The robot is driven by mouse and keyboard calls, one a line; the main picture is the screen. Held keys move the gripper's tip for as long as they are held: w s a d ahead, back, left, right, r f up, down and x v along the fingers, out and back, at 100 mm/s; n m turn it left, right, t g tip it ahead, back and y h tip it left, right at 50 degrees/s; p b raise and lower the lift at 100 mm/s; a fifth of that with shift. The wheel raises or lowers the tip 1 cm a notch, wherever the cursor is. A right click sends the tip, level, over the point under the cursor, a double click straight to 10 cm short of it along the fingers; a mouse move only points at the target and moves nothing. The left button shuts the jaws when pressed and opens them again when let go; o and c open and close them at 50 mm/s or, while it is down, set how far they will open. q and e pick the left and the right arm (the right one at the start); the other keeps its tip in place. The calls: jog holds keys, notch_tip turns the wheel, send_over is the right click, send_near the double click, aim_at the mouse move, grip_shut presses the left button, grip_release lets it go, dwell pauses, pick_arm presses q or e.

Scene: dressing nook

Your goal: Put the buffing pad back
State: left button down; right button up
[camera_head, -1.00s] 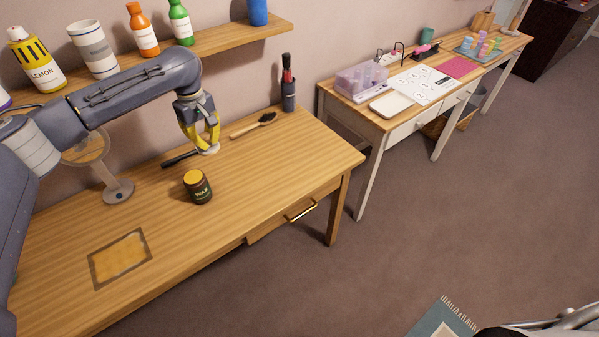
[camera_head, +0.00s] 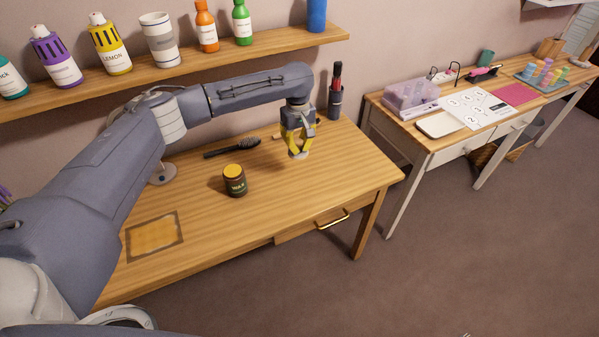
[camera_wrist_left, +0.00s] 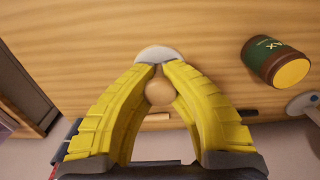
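My left gripper (camera_head: 298,150) is over the right part of the wooden table. Its yellow fingers (camera_wrist_left: 160,75) are closed around the tan knob of the buffing pad (camera_wrist_left: 158,54), a pale round disc. The pad (camera_head: 299,155) also shows below the fingertips in the head view; I cannot tell whether it touches the table. A dark wax jar (camera_head: 234,181) with a yellow lid stands upright left of the gripper. It also shows in the wrist view (camera_wrist_left: 262,60). A framed amber square (camera_head: 155,236) lies flat at the table's left front. My right gripper is not in view.
A black-bristled brush (camera_head: 232,148) lies behind the jar. A dark holder (camera_head: 335,104) stands at the table's back right. A shelf (camera_head: 190,56) with bottles and cans runs above. The table is clear between the jar and the right edge, apart from my gripper.

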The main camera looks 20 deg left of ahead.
aim_at(298, 178)
pick_arm(q)
jog(key=shift+f, duration=5.95)
jog(key=shift+f, duration=0.1)
jog(key=c, duration=1.6)
grip_release()
notch_tip(298, 178, up, 12)
jog(key=shift+r, duration=0.1)
